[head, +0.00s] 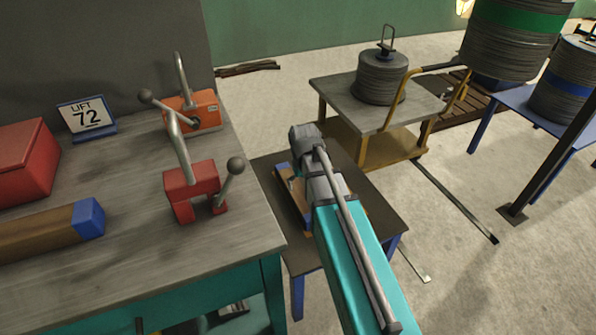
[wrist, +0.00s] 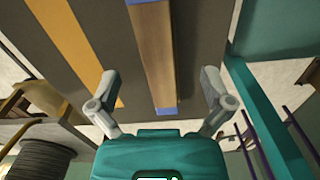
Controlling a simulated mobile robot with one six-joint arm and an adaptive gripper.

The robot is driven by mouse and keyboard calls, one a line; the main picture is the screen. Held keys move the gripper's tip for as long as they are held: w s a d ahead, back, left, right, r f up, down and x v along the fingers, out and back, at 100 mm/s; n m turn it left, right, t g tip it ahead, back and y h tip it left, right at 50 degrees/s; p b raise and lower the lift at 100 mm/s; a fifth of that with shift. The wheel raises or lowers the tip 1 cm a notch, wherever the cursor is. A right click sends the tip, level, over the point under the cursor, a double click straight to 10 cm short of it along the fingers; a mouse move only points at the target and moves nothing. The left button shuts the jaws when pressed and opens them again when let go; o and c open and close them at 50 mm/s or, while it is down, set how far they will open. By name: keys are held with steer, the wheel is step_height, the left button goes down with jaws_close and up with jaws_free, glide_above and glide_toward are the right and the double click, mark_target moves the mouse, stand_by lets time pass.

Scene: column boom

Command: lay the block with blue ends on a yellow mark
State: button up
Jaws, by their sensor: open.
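A long wooden block with blue ends (wrist: 155,55) lies on a dark tabletop in the wrist view, running away from me. A yellow mark (wrist: 76,50), a straight stripe, lies on the same top to its left, apart from it. My gripper (wrist: 160,76) is open, one finger on each side of the block's near part in the picture; I see no contact. In the head view my arm covers much of the small dark table (head: 268,172), and my fingers are hidden. Another wooden block with a blue end (head: 45,232) lies on the workbench, cut by the left edge.
The grey-topped workbench (head: 110,165) stands left of the small table, carrying a red clamp-like tool (head: 192,187), an orange one (head: 192,108), a red box (head: 25,160) and a "LIFT 72" sign (head: 88,115). A cart (head: 345,98) with stacked weights stands behind.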

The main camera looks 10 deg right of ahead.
steer(key=s+m, duration=0.1)
steer(key=s, duration=1)
steer(key=shift+s+d, duration=0.15)
steer(key=shift+d, duration=0.1)
